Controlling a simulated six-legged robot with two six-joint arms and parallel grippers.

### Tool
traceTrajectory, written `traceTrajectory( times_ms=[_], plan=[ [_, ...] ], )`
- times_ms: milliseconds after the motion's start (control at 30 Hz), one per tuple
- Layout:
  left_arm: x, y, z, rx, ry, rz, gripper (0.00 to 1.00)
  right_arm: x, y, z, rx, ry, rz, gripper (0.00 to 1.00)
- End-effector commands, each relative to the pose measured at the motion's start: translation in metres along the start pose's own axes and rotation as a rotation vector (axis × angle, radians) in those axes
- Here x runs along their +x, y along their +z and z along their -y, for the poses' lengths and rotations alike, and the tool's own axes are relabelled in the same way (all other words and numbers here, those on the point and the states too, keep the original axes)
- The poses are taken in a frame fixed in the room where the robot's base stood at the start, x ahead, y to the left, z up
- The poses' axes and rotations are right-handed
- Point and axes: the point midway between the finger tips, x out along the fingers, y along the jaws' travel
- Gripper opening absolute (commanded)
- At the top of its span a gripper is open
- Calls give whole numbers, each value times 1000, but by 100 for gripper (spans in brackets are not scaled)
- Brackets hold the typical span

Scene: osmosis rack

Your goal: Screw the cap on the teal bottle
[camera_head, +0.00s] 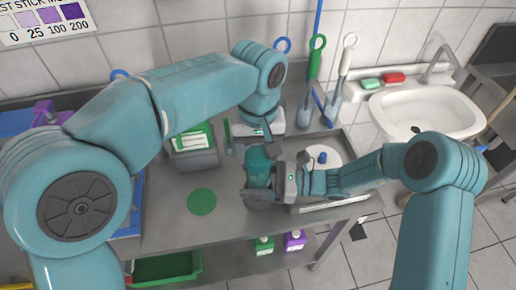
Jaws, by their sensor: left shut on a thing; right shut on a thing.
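The teal bottle (258,163) stands upright above the grey worktop, near its front middle. My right gripper (262,183) comes in from the right and is shut around the bottle's body. My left gripper (265,140) comes down from above, over the bottle's top, and is shut on the cap. The cap itself is hidden by the gripper and cannot be made out. Whether the cap touches the bottle's neck cannot be told.
A green disc (202,201) lies flat on the worktop to the left. Behind it is a grey box with a green-and-white top (193,140). A white round container with a blue knob (323,157) stands close on the right. A white sink (425,110) is farther right.

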Motion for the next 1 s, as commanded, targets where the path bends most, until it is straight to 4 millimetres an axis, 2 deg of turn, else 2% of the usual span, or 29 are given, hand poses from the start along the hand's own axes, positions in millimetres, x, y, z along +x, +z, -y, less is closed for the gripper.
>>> traceTrajectory(
  times_ms=[400,500,633,667,733,1000],
  plan=[
    [0,0,-1,1032,2,0,26,0,0,0,0,1,-1,0],
    [1,0,-1,1176,2,0,26,0,0,0,0,1,-1,0],
    [1,0,-1,1166,2,0,26,0,0,0,0,1,-1,0],
    [1,0,-1,1166,2,0,69,0,0,0,0,1,-1,0],
    [1,0,-1,1165,2,0,92,0,0,0,0,1,-1,0],
    [0,0,-1,1164,1,0,93,0,0,0,0,1,0,0]
  ],
)
